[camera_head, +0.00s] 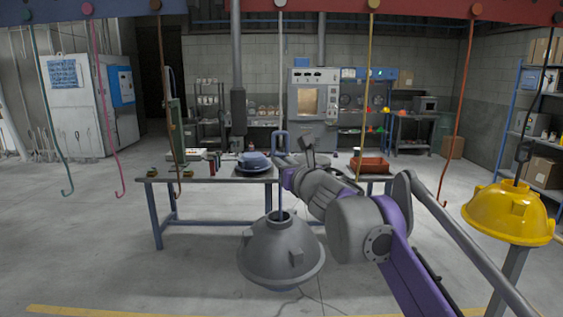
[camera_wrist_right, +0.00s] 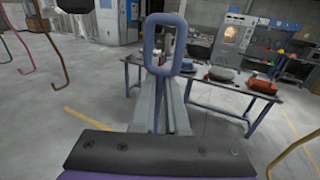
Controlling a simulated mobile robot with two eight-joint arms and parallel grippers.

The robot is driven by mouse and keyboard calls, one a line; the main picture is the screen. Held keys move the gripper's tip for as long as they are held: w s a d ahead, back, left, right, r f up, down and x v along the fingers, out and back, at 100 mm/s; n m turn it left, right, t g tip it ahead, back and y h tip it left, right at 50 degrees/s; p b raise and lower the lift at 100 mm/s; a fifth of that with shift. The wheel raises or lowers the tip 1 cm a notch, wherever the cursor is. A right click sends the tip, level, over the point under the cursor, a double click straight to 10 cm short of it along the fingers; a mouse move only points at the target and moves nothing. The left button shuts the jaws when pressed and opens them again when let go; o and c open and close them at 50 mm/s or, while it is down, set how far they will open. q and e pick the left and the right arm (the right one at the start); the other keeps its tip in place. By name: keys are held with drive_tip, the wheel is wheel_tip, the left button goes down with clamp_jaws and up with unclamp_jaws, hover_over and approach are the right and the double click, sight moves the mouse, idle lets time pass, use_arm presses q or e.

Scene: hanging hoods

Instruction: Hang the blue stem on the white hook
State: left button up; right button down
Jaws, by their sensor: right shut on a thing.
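The blue stem (camera_head: 280,143) is a tall loop on a shaft above a grey hood (camera_head: 281,250). My right gripper (camera_head: 286,178) is shut on the stem's shaft below the loop, with the hood beneath it. The stem stands upright in the right wrist view (camera_wrist_right: 165,19). The white hook (camera_head: 281,75) hangs from the overhead beam as a thin rod. Its lower part lines up with the loop in the head view. I cannot tell whether it is in front of, behind or inside the loop. My left gripper is not in view.
Teal (camera_head: 50,110), pink (camera_head: 105,110), brown (camera_head: 166,110), yellow (camera_head: 366,90) and red (camera_head: 458,110) hooks hang from the same beam (camera_head: 230,6). A yellow hood (camera_head: 508,213) is at the right. A worktable (camera_head: 215,178) stands behind, with open floor at left.

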drive_tip(key=shift+w, duration=1.4)
drive_tip(key=shift+f, duration=1.3)
